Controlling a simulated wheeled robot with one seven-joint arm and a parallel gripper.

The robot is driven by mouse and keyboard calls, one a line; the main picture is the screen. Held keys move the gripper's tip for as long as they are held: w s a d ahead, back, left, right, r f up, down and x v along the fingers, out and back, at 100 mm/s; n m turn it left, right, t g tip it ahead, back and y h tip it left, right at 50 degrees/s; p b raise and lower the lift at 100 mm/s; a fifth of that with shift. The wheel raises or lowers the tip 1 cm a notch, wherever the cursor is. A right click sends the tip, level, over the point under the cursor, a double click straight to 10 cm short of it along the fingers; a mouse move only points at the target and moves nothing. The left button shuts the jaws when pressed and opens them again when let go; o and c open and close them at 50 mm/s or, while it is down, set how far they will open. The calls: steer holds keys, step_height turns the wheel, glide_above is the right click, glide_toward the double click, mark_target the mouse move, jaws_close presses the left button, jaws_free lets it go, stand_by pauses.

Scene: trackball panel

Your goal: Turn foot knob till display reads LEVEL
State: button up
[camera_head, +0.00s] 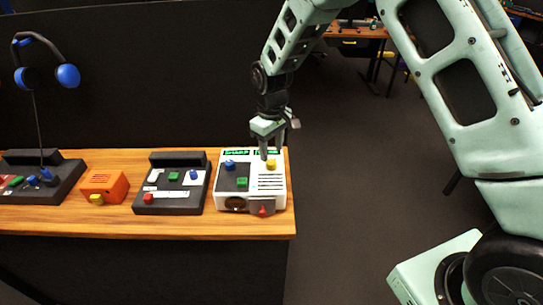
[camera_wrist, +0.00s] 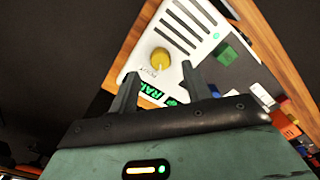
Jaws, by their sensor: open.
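The white panel box (camera_head: 234,202) stands at the right end of the wooden table. Its yellow knob (camera_head: 271,164) is at the upper right of its top face. In the wrist view the yellow knob (camera_wrist: 160,60) has a small label beside it that seems to read FOOT. Two green-lit displays sit along the back edge; the left display (camera_head: 236,152) seems to read SHARP. The display by the knob (camera_wrist: 152,93) is partly hidden by my fingers, with letters like "RA" showing. My gripper (camera_head: 268,152) is open just above and behind the knob, its fingers apart and empty.
The box also carries a blue knob (camera_head: 230,165), a green button (camera_head: 242,182) and a red part (camera_head: 263,211) at the front. A dark control box (camera_head: 172,200) and an orange box (camera_head: 104,186) stand to the left. The table ends just right of the panel.

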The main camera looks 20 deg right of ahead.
mark_target(271, 162)
steer(key=shift+f, duration=2.15)
steer(key=c, duration=1)
steer(key=shift+m, duration=0.4)
steer(key=m, duration=0.4)
steer(key=shift+m, duration=0.3)
steer(key=m, duration=0.5)
steer(key=shift+a+m+p, duration=0.1)
steer(key=shift+m+p, duration=0.2)
